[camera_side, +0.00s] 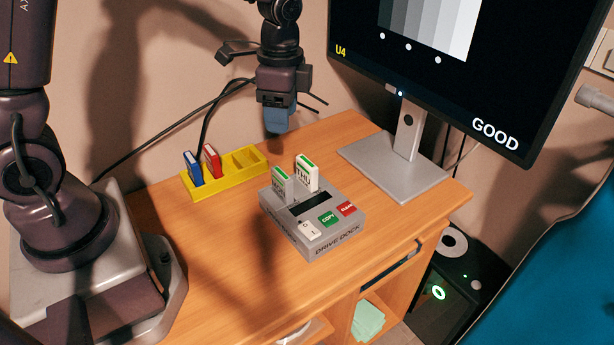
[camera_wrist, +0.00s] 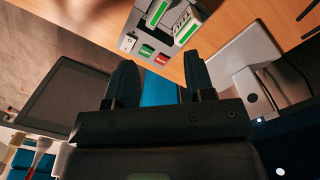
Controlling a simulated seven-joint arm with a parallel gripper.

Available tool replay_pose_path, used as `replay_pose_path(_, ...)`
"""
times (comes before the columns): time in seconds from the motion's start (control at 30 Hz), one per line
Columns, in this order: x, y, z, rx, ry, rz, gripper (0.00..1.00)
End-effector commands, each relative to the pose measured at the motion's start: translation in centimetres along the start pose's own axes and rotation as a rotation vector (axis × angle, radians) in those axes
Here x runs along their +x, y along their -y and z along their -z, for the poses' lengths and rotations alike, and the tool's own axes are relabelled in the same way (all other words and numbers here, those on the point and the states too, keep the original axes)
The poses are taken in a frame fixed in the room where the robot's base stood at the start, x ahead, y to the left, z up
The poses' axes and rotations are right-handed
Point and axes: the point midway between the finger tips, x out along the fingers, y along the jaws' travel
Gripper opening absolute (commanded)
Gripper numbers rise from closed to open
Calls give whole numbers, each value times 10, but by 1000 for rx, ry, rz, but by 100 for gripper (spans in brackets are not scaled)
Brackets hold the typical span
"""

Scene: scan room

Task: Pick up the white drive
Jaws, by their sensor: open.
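The white drive (camera_side: 307,172) stands upright in the right slot of the grey drive dock (camera_side: 335,234), with a green stripe on its top. A grey drive (camera_side: 283,184) with a green stripe stands in the left slot. In the wrist view the white drive (camera_wrist: 186,26) shows at the top, beside the grey drive (camera_wrist: 157,12). My gripper (camera_side: 277,122) hangs above and behind the dock, apart from both drives. In the wrist view my gripper's two fingers (camera_wrist: 157,82) are spread, with nothing held between them.
A yellow rack (camera_side: 232,178) behind the dock holds a blue drive (camera_side: 193,169) and a red drive (camera_side: 212,161); its right slots look empty. A monitor (camera_side: 450,75) on a grey stand (camera_side: 395,172) rises at right. The desk front left of the dock is clear.

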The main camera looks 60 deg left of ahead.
Motion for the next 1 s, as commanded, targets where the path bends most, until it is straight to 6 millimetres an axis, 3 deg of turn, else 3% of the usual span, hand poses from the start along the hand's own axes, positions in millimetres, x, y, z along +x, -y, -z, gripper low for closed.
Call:
replay_pose_path(0.03, 16, 10, 9, 114, 9, -20, 49)
replay_pose_path(0.13, 29, 25, 23, 343, 2, -23, 49)
replay_pose_path(0.4, 21, 39, 37, 717, -19, 28, 49)
replay_pose_path(0.57, 37, 38, 37, 759, -17, 24, 49)
replay_pose_path(0.83, 86, 39, 38, 756, -17, 24, 49)
replay_pose_path(1.0, 99, 40, 38, 756, -18, 26, 49)
